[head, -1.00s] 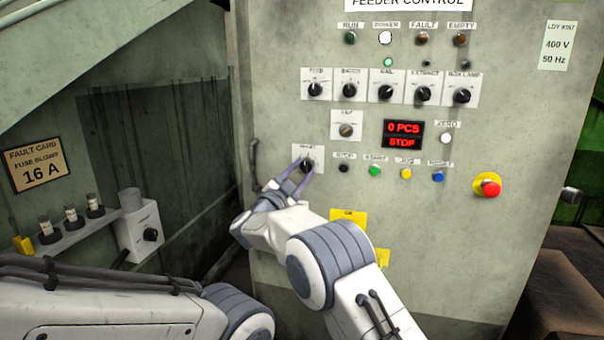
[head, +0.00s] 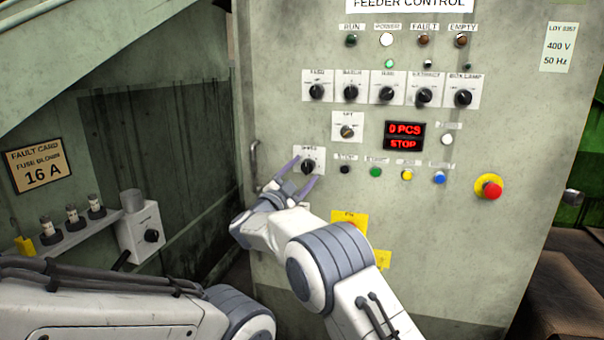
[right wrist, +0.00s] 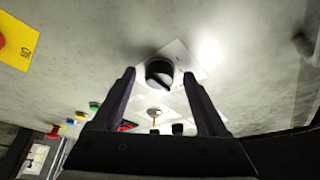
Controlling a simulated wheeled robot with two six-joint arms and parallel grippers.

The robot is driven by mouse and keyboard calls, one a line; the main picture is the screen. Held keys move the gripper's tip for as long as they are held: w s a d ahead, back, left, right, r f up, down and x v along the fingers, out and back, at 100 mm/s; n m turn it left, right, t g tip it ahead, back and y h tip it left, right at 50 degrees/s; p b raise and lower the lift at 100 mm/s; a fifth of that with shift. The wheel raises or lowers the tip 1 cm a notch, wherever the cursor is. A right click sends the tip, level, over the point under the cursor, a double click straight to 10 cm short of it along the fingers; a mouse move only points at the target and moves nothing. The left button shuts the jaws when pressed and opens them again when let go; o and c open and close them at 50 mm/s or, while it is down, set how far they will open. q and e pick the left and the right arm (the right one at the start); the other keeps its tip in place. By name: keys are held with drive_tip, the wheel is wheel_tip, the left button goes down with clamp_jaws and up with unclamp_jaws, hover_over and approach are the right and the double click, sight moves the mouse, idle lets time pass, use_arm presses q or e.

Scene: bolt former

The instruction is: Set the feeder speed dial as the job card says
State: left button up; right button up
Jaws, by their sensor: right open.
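The speed dial (head: 308,167) is a black knob on a white plate, low on the left of the grey feeder panel. Its label is small and blurred. My right gripper (head: 302,173) is open, its fingertips spread wide on either side of the dial. In the right wrist view the dial (right wrist: 159,73) stands beyond and between the two fingertips, with clear gaps on both sides. Its exact setting is too small to read. My left arm shows at lower left, but its gripper is out of view. No readable job card shows.
A row of black selector knobs (head: 387,95) and another knob (head: 347,131) sit above. The red display (head: 404,135) reads 0 PCS STOP. Coloured buttons (head: 375,172) and a red emergency stop (head: 488,187) lie to the right. A handle (head: 254,160) is close left.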

drive_tip(key=p+v, duration=0.1)
drive_tip(key=v, duration=0.9)
drive_tip(key=shift+s+a, duration=0.15)
drive_tip(key=shift+s, duration=0.1)
